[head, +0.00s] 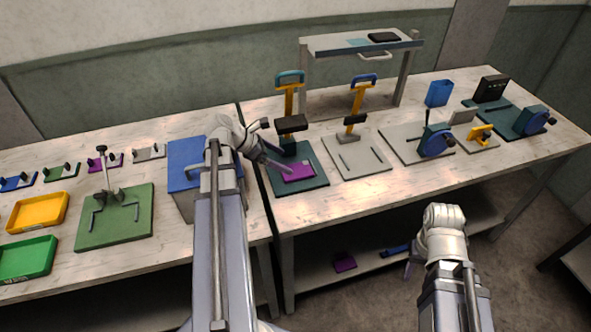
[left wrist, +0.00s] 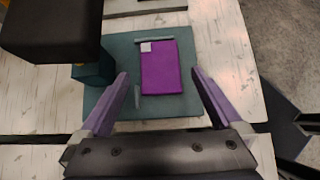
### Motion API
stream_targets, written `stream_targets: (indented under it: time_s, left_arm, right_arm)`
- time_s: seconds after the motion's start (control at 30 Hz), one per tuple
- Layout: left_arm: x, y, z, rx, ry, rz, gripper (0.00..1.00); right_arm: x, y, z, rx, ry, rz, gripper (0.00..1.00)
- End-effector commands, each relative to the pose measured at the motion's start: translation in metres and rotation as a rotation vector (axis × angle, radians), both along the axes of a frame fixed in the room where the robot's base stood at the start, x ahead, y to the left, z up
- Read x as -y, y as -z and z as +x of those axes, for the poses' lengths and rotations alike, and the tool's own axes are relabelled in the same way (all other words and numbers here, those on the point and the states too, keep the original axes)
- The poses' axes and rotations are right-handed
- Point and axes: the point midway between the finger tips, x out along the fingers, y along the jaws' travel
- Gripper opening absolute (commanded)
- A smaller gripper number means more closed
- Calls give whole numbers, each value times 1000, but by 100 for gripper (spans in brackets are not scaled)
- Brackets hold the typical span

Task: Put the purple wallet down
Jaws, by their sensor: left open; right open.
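The purple wallet (head: 298,172) lies flat on the dark teal base plate (head: 313,182) of a press with a yellow post. In the left wrist view the wallet (left wrist: 162,66) shows a small pale square at its upper left corner, and it lies on the plate (left wrist: 190,103) between low grey guide bars. My left gripper (left wrist: 160,85) is open, its purple fingers spread apart at the near end of the wallet, not closed on it. My right gripper (head: 412,268) is low at the right, in front of the table and away from the wallet.
The press head (left wrist: 52,28) overhangs the plate's left side. A blue box (head: 187,165) stands left of the plate. A grey-plated press (head: 357,160) stands to the right. Yellow (head: 37,212) and green (head: 28,258) trays lie at the far left. Another purple item (head: 344,262) lies on the lower shelf.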

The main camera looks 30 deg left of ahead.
Motion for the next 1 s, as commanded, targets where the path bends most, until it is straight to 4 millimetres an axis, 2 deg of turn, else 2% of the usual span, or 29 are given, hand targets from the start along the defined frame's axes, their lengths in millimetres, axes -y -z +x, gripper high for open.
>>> stream_targets:
  time_s: [0.27, 0.53, 0.83, 1.0]
  left_arm:
    - [11, 19, 12, 0, 3, 0, 100]
    - [15, 24, 18, 0, 2, 1, 100]
    - [32, 54, 41, 0, 2, 1, 100]
    - [35, 54, 45, 0, 1, 0, 100]
  right_arm:
    - [0, 19, 0, 0, 0, 0, 47]
    - [0, 24, 0, 0, 0, 0, 47]
    - [0, 54, 0, 0, 0, 0, 47]
    - [0, 54, 0, 0, 0, 0, 47]
